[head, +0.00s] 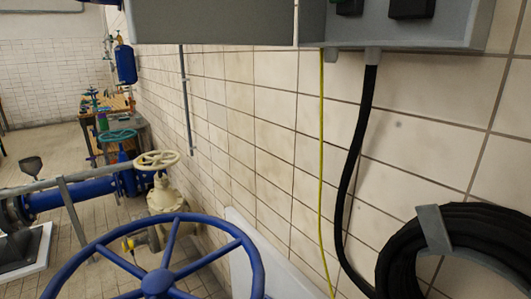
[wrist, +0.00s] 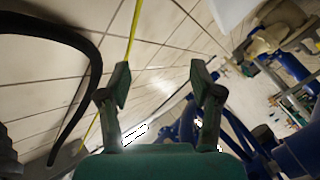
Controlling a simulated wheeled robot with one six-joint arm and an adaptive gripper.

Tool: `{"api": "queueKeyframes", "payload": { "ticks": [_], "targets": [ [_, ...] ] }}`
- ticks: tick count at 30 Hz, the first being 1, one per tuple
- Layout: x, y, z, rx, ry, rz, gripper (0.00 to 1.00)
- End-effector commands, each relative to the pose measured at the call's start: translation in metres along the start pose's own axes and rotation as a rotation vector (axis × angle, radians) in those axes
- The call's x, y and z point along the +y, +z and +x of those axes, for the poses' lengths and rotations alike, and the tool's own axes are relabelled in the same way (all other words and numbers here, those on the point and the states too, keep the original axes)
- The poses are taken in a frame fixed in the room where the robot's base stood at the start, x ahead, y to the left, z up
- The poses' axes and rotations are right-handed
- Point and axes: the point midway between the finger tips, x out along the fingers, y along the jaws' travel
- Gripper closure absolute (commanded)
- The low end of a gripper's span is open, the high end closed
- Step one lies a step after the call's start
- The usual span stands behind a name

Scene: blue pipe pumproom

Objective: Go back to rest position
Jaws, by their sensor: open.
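My gripper (wrist: 160,88) shows in the wrist view with its two dark green fingers spread apart. It is open, and nothing is between the fingers. The tiled wall and a yellow cable (wrist: 130,38) lie behind it in that view. My gripper is not visible in the head view. A large blue handwheel (head: 158,281) fills the bottom of the head view, with its lower part cut off by the frame edge. Blue parts also show in the wrist view, right of and behind the right finger.
Grey boxes (head: 400,32) hang on the wall above. A black cable (head: 356,160) and a coiled black hose (head: 455,235) are at right. A cream valve (head: 160,195) and blue pipe (head: 75,193) stand at left. Some tiled floor is clear beyond.

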Motion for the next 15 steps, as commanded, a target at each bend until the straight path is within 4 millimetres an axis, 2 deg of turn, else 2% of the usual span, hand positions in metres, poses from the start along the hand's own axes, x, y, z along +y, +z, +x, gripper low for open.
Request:
{"api": "queueKeyframes", "payload": {
  "ticks": [1, 6, 15],
  "targets": [
    [-0.006, 0.017, -0.015, -0.007, -0.023, 0.01, 0.35],
    [-0.02, 0.058, -0.063, -0.011, -0.089, 0.069, 0.35],
    [-0.029, 0.11, -0.156, -0.034, -0.176, 0.203, 0.35]
  ]
}}
